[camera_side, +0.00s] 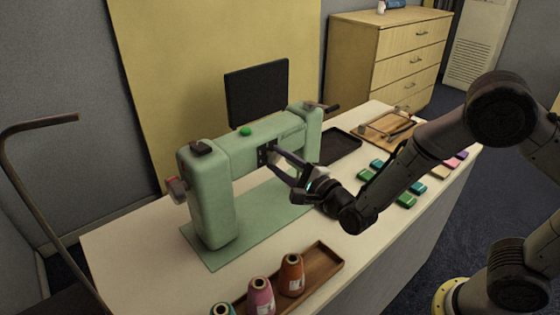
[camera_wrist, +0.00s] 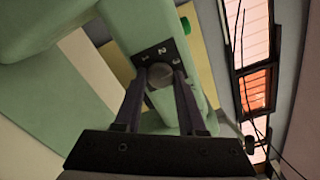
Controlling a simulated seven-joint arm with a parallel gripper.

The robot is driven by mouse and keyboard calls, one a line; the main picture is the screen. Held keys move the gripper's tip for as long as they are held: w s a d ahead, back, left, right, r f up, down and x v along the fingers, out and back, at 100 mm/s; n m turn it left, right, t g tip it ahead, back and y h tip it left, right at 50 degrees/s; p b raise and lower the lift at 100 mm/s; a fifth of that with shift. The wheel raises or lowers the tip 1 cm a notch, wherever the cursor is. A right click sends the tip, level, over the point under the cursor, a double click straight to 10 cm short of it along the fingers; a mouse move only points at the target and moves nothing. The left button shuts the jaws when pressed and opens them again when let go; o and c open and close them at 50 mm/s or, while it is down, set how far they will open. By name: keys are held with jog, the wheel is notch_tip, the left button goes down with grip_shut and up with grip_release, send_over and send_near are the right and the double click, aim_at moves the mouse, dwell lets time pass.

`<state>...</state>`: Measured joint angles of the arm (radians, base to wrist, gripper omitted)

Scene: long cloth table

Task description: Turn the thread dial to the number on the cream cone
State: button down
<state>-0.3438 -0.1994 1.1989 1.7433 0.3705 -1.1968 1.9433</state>
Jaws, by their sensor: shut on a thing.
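The pale green sewing machine (camera_side: 212,200) stands on the table. Its thread dial is a round grey knob (camera_wrist: 160,76) on a dark plate (camera_wrist: 154,53) with white digits that look like 1, 2 and 3. My gripper (camera_side: 270,155) reaches the machine's front face and is shut on the dial; in the wrist view the fingers (camera_wrist: 160,82) sit on either side of the knob. The dial's pointer cannot be made out. I see no cream cone, and no number on the cones is readable.
The wooden cone tray (camera_side: 325,262) lies at the table's front edge. Several coloured blocks (camera_side: 367,189) lie to the right, under my arm. A black tray (camera_side: 340,143) and a wooden board (camera_side: 378,128) lie behind. A dark screen (camera_side: 257,92) stands behind the machine.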

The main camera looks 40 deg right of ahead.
dwell(0.4)
jog(key=c, duration=0.5)
grip_release()
jog(key=s, duration=1.4)
jog(key=shift+w+d, duration=0.1)
